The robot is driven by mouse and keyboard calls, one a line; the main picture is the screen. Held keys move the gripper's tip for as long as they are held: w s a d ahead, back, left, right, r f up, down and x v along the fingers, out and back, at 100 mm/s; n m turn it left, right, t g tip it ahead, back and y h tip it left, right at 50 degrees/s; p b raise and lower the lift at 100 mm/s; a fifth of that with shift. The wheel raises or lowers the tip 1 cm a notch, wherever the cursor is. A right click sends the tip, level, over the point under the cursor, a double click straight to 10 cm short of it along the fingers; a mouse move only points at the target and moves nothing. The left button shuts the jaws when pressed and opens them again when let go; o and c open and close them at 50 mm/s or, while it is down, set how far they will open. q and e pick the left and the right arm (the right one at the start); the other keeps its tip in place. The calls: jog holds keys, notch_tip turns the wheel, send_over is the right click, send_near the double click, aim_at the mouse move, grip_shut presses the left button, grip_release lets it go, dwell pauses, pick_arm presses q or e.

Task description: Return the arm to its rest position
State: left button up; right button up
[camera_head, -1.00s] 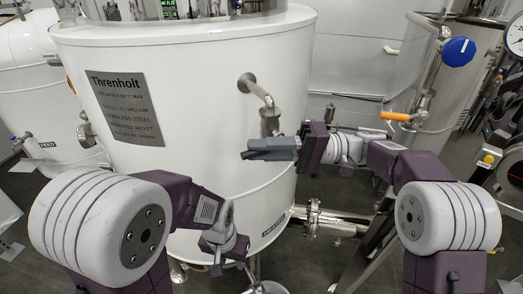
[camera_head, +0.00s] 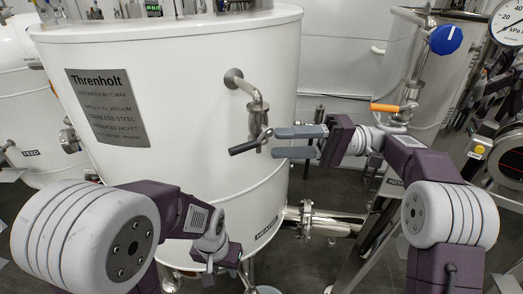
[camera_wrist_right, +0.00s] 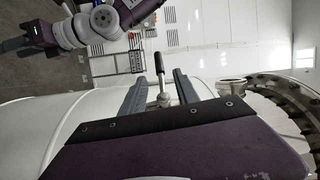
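The white Threnholt tank (camera_head: 200,80) fills the middle of the head view. A pipe with a tap (camera_head: 257,110) comes out of its side. The tap's black-gripped lever (camera_head: 248,145) points left and slightly down. My right gripper (camera_head: 276,142) is open just right of the lever, its two grey fingers apart with nothing held. In the right wrist view the lever (camera_wrist_right: 160,68) shows between and beyond the open fingers (camera_wrist_right: 160,82). My left gripper (camera_head: 222,259) hangs low in front of the tank, away from the tap; its fingers are too unclear to judge.
A blue knob (camera_head: 446,39), an orange-handled valve (camera_head: 385,107) and a pressure gauge (camera_head: 508,25) are at the right. A flanged pipe (camera_head: 320,222) runs below my right gripper. Another white tank (camera_head: 28,110) stands at the left.

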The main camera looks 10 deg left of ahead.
jog(key=shift+v, duration=0.8)
jog(key=s+d+f+m+t+h+b, duration=0.1)
jog(key=s+d+f+m+h+b, duration=0.2)
jog(key=f, duration=0.6)
jog(key=s+d+f+m+t+h+b, duration=0.1)
jog(key=s+f+t+h, duration=0.3)
jog(key=f, duration=0.6)
jog(key=s+d+f+m+g+h+b, duration=0.1)
jog(key=s+d+f+m+h+b, duration=0.15)
jog(key=s+f, duration=0.5)
jog(key=w+d+f+t+h, duration=0.1)
jog(key=d+f+t+h, duration=0.3)
jog(key=d+f, duration=1)
jog(key=h, duration=0.3)
jog(key=shift+w+d+h, duration=0.3)
jog(key=shift+d+h, duration=0.05)
